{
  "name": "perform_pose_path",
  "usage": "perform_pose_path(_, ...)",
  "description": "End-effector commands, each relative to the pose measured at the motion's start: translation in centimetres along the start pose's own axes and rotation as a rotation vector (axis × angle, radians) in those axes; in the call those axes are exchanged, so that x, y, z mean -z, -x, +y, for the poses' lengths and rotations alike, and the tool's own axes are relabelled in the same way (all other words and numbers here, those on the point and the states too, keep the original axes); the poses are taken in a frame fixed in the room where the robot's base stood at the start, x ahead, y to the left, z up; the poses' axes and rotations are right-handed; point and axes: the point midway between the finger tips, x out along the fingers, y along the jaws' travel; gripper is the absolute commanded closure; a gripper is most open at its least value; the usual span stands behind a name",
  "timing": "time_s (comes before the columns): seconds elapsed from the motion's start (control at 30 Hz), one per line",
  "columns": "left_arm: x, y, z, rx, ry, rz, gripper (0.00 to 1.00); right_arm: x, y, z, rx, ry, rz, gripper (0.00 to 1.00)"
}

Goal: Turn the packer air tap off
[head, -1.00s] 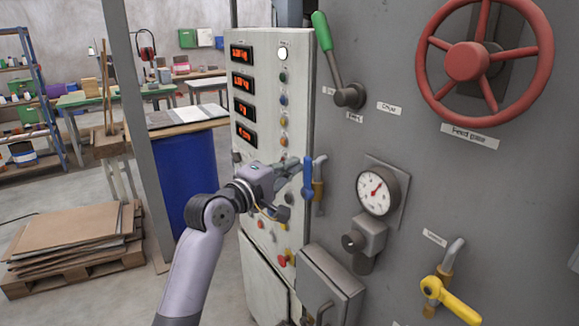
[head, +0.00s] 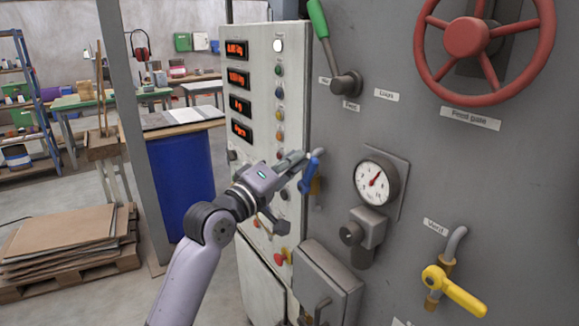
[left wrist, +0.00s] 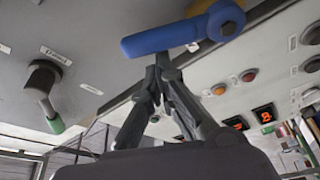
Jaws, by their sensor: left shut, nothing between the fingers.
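A tap with a blue lever (head: 309,174) and a brass body is on the grey machine wall, beside the white control panel. The lever slants, its upper end leaning right. My left gripper (head: 299,158) is shut and empty, its fingertips close against the lever's upper part. In the left wrist view the fingertips (left wrist: 163,66) sit right below the blue lever (left wrist: 165,40); I cannot tell whether they touch. A second tap with a yellow lever (head: 458,294) is at the lower right. My right gripper is out of view.
The white panel (head: 262,110) has red displays and several buttons. A green-handled lever (head: 318,18), a pressure gauge (head: 375,184) and a red handwheel (head: 467,38) are on the grey wall. A grey box (head: 326,280) juts out below the blue tap.

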Motion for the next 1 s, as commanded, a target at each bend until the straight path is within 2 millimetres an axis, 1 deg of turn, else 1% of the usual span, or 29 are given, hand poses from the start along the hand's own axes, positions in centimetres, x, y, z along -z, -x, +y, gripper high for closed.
perform_pose_path(0.03, -0.6, 0.2, -0.3, -0.016, -0.046, -0.002, 1.0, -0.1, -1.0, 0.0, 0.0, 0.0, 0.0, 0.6)
perform_pose_path(0.37, -2.6, 0.9, 0.1, -0.119, -0.343, -0.002, 1.0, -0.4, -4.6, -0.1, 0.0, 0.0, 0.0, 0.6)
perform_pose_path(0.7, -4.7, 1.7, -0.1, -0.225, -0.649, -0.001, 1.0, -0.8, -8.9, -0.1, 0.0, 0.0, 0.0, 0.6)
perform_pose_path(0.8, -5.2, 1.9, -0.3, -0.253, -0.732, -0.001, 1.0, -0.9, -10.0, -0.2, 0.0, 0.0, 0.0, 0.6)
perform_pose_path(1.0, -6.0, 2.1, -0.5, -0.303, -0.876, -0.001, 1.0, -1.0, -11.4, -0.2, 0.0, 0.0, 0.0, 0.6)
